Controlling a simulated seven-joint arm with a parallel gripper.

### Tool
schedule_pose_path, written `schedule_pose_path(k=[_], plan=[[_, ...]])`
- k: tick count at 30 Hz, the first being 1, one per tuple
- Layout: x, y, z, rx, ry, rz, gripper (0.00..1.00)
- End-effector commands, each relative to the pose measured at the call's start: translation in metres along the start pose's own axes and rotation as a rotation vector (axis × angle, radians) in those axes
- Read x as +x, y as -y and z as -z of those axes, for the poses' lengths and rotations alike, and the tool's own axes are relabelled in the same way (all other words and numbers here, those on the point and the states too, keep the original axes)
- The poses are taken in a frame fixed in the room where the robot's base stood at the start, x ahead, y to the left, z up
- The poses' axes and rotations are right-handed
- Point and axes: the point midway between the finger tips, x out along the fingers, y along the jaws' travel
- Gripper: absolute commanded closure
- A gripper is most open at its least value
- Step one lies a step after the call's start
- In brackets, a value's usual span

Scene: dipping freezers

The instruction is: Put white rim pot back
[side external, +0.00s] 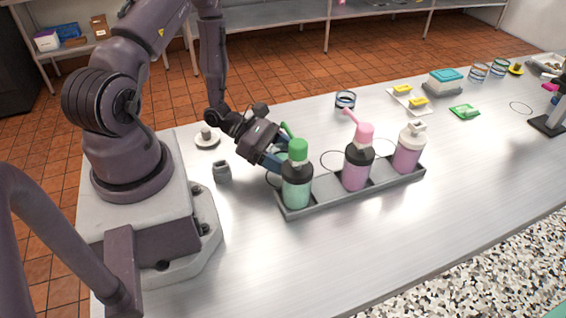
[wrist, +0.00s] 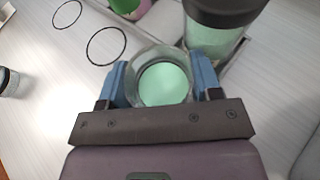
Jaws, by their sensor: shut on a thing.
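My gripper (wrist: 160,84) is shut on a round, clear-walled pot (wrist: 165,82) with pale green contents and a pale rim, its blue fingers on either side. In the side external view, my gripper (side external: 272,166) is low behind the green-capped bottle, which hides most of the held pot. Whether the pot touches the table cannot be told. Two thin dark rings lie on the table in the wrist view, one nearer the pot (wrist: 106,46) and one farther off (wrist: 66,14).
A grey rack (side external: 325,196) holds a green-capped bottle (side external: 297,180), a pink-capped bottle (side external: 358,165) and a white-capped bottle (side external: 409,150), close to my gripper. A small grey jar (side external: 222,172) and a white dish (side external: 207,138) stand to its left. The table front is clear.

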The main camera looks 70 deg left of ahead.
Motion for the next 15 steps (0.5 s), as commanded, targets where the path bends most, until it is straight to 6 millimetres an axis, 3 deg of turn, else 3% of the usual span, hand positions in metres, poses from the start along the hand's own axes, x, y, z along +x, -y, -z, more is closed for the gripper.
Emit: schedule_pose_path(k=[5, 15], plan=[[0.008, 0.0, 0.02, -0.002, 0.0, 0.0, 0.69], [0.009, 0.0, 0.022, 0.0, 0.0, 0.0, 0.69]])
